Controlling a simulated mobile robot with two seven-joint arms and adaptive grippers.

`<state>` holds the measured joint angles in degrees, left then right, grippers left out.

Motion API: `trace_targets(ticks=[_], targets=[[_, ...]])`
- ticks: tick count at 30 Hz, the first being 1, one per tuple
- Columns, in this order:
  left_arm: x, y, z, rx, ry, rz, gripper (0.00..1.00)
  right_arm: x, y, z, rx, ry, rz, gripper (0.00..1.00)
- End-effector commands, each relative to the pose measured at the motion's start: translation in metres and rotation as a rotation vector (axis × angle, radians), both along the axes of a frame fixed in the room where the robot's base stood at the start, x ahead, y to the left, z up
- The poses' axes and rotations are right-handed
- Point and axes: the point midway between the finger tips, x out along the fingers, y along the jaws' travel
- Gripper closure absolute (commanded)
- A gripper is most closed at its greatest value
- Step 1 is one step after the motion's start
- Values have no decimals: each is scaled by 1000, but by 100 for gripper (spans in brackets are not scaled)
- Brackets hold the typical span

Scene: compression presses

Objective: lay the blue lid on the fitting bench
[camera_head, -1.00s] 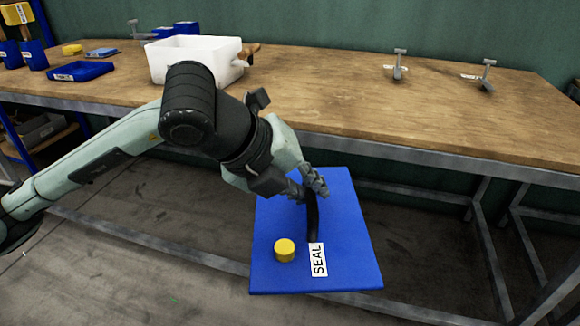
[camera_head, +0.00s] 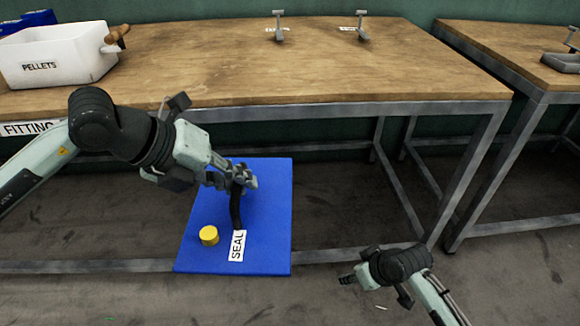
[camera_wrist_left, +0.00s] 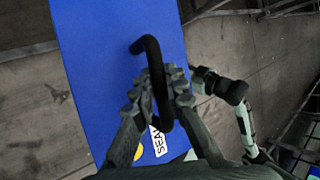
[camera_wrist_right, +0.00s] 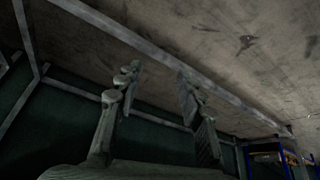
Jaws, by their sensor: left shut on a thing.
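The blue lid (camera_head: 262,235) is a flat square plate with a black handle, a yellow knob and a white SEAL label. My left gripper (camera_head: 237,178) is shut on its black handle and holds it in front of the bench edge, over the floor. In the left wrist view the fingers (camera_wrist_left: 157,88) close around the black handle, with the lid (camera_wrist_left: 100,60) behind it. The fitting bench (camera_head: 220,75), with a FITTING label at its front left, has a wooden top. My right gripper (camera_wrist_right: 155,80) has its fingers apart with nothing between them.
A white PELLETS bin (camera_head: 60,62) with a brown-handled tool stands at the bench's left. Two small grey stands (camera_head: 279,26) with labels are at the back. The middle and right of the bench top are clear. Another table (camera_head: 520,60) stands to the right across a gap.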

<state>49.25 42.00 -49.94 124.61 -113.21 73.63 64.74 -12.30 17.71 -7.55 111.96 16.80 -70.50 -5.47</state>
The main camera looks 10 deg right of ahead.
Motion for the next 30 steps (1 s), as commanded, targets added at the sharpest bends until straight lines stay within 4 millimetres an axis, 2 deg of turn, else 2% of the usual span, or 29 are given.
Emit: trace_targets(ticks=[1,5,6,10,13,15,18,21,25,30], targets=[[0,0,1,-1,-1,0,100,23,8,25,18,-40,51,62],[0,0,1,0,-2,1,100,63,34,86,70,-118,195,62],[0,0,1,0,-2,1,100,73,41,106,82,-141,245,62],[0,0,1,0,-2,1,100,95,65,177,108,-215,422,62],[0,0,1,0,-2,1,100,100,82,234,112,-266,577,62],[0,0,1,0,-2,1,100,90,98,270,138,-282,686,62],[0,0,1,0,-2,1,100,60,122,310,200,-270,815,62],[0,0,1,0,-2,1,100,28,137,340,241,-251,934,62],[0,0,1,0,-2,1,100,-5,147,365,266,-226,1052,62],[0,0,1,0,-2,1,100,-26,151,376,278,-207,1124,62]])
